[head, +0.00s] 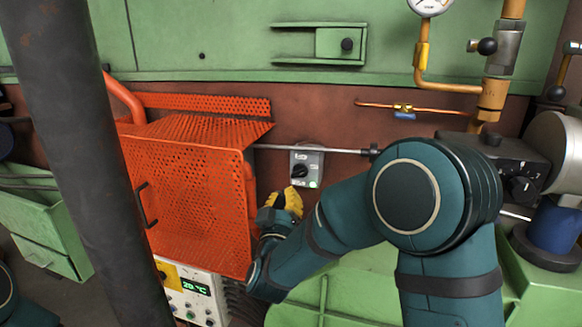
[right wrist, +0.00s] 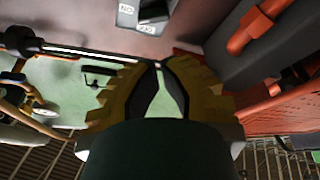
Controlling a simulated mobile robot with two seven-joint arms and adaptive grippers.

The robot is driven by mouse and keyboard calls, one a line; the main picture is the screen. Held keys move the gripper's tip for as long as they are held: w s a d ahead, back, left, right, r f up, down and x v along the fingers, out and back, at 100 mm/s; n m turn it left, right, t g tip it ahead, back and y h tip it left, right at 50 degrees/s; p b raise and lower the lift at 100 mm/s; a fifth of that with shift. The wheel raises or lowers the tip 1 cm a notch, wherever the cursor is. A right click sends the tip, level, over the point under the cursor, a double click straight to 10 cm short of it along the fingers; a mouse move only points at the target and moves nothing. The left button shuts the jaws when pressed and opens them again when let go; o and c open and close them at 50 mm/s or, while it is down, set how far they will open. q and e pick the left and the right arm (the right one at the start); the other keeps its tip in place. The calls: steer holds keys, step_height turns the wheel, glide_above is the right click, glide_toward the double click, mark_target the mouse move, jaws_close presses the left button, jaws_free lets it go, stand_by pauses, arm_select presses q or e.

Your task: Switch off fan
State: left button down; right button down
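A grey switch box (head: 307,167) with a black rotary knob (head: 299,171) is mounted on the brown wall, right of the orange mesh guard. The box also shows upside down at the top edge of the right wrist view (right wrist: 128,14), partly cut off, with small white labels. I cannot tell which label the knob points to. My right gripper (head: 292,197) has yellow fingers and is just below and left of the switch, apart from it. In the right wrist view its fingertips (right wrist: 158,66) meet with nothing between them. My left gripper is not in view.
The orange mesh guard (head: 190,190) stands close left of my right gripper. A control panel with a green display (head: 195,289) is below the guard. A dark column (head: 85,150) crosses the left side.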

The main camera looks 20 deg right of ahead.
mark_target(292, 158)
steer(key=x, duration=1)
steer(key=shift+f, duration=0.1)
arm_select(q)
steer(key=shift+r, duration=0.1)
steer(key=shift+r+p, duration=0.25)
steer(key=shift+p, duration=0.05)
arm_select(e)
steer(key=shift+w+n+y, duration=0.1)
steer(key=shift+n+y, duration=0.2)
steer(key=shift+n, duration=0.1)
